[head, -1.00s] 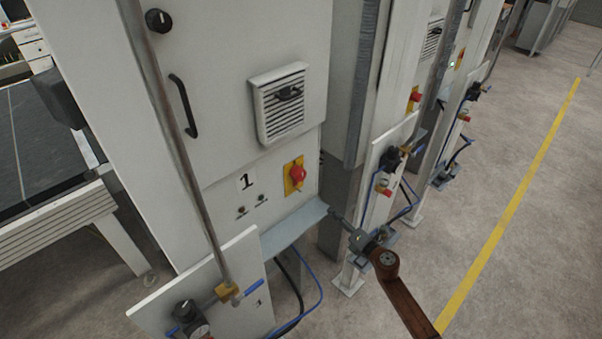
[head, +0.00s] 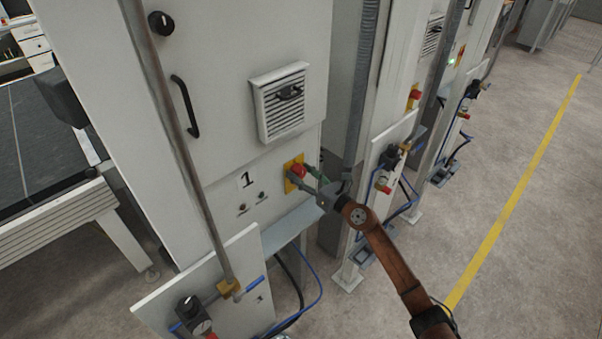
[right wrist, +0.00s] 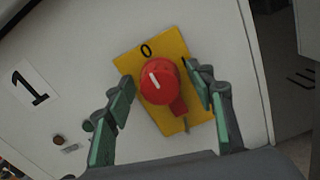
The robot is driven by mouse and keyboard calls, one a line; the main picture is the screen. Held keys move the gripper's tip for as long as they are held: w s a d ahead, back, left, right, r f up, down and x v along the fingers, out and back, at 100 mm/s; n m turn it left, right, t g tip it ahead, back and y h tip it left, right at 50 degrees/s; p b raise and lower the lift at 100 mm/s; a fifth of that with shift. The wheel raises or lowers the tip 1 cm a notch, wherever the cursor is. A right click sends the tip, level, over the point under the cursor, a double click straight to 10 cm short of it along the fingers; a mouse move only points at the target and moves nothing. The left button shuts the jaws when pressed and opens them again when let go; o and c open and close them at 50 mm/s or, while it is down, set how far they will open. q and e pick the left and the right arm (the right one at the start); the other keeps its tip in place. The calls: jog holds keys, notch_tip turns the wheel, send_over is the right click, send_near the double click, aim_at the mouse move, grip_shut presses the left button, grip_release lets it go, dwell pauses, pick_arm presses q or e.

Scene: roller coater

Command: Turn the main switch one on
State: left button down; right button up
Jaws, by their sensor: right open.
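The main switch one is a red rotary knob (head: 298,171) on a yellow plate (head: 288,185), low on the grey cabinet front beside a label "1" (head: 246,180). In the right wrist view the red knob (right wrist: 159,82) shows a white mark pointing up toward the "0" on the yellow plate (right wrist: 146,50). My right gripper (head: 306,177) is open at the knob. In the right wrist view its two green-padded fingers (right wrist: 163,92) stand on either side of the knob, with gaps showing. My left gripper is not in view.
Two small buttons (head: 261,195) sit below the label. A light ledge (head: 290,229) juts out under the switch. A slanted metal pipe (head: 178,140) and a black handle (head: 186,106) are to the left. More cabinets with red switches (head: 414,94) stand behind. Floor at right is clear.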

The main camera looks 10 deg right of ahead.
jog(key=shift+w+a, duration=0.1)
jog(key=shift+w, duration=0.05)
jog(key=shift+c, duration=0.3)
jog(key=c, duration=1.1)
